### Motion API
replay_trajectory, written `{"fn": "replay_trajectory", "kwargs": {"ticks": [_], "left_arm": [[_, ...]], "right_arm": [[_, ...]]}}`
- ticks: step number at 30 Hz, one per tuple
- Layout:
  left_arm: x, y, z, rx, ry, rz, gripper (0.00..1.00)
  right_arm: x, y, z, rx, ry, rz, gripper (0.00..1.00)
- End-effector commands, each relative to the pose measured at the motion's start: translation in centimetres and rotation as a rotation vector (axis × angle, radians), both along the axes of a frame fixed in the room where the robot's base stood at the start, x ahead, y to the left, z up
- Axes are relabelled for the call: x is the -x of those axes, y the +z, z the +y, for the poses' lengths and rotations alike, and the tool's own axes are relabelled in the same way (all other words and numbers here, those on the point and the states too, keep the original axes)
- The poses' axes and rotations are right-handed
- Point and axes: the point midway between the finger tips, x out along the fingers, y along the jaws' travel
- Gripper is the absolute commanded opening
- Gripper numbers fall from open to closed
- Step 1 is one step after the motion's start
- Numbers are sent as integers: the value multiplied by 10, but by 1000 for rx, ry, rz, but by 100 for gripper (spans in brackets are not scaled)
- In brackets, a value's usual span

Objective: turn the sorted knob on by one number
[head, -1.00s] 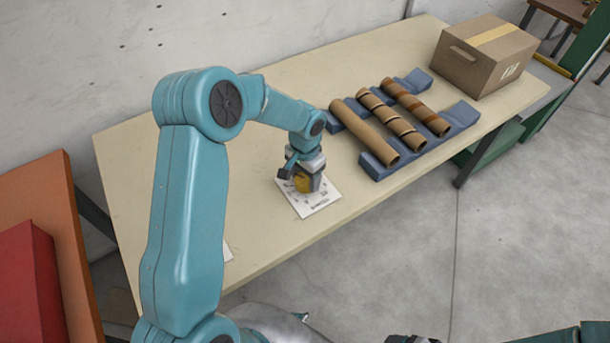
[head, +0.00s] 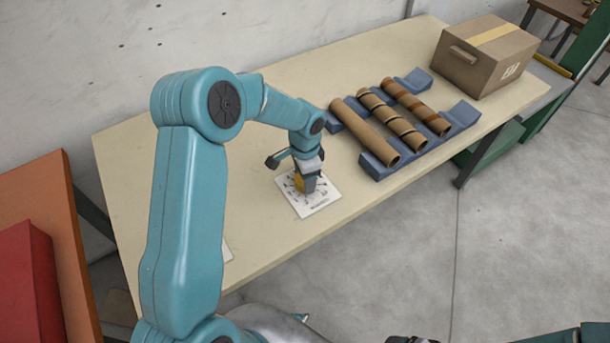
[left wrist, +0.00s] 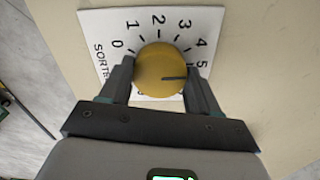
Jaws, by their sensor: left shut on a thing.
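The sorted knob is a round yellow knob (left wrist: 160,68) with a dark pointer line, on a white dial plate (head: 323,198) lying on the table. In the left wrist view the plate carries numbers from 0 to 5 and part of the word "SORTED". The pointer line is toward the right, near the 5 side; a finger hides part of the scale there. My left gripper (head: 305,188) is shut on the knob from above, one finger on each side. Part of my right arm (head: 560,335) shows at the bottom edge; its gripper is too cut off to read.
Blue cradles (head: 463,114) hold three brown cardboard tubes (head: 365,131) to the right of the plate. A cardboard box (head: 485,55) stands at the table's far right end. A concrete wall runs behind.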

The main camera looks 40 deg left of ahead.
Motion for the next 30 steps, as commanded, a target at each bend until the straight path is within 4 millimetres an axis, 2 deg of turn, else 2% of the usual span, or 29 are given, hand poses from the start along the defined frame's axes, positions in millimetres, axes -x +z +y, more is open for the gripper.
{"fn": "replay_trajectory", "kwargs": {"ticks": [19, 20, 21, 22, 30], "left_arm": [[-1, 3, 2, -3, -61, -4, 31], [-1, 3, 2, -3, -61, -4, 68], [-1, 3, 2, -2, -60, -5, 81], [-1, 3, 2, -3, -60, -4, 87], [-1, 2, 1, -1, -61, -2, 87]], "right_arm": [[0, 0, 0, 0, 0, 0, 78], [0, 0, 0, 0, 0, 0, 78], [0, 0, 0, 0, 0, 0, 78], [0, 0, 0, 0, 0, 0, 78], [0, 0, 0, 0, 0, 0, 78]]}}
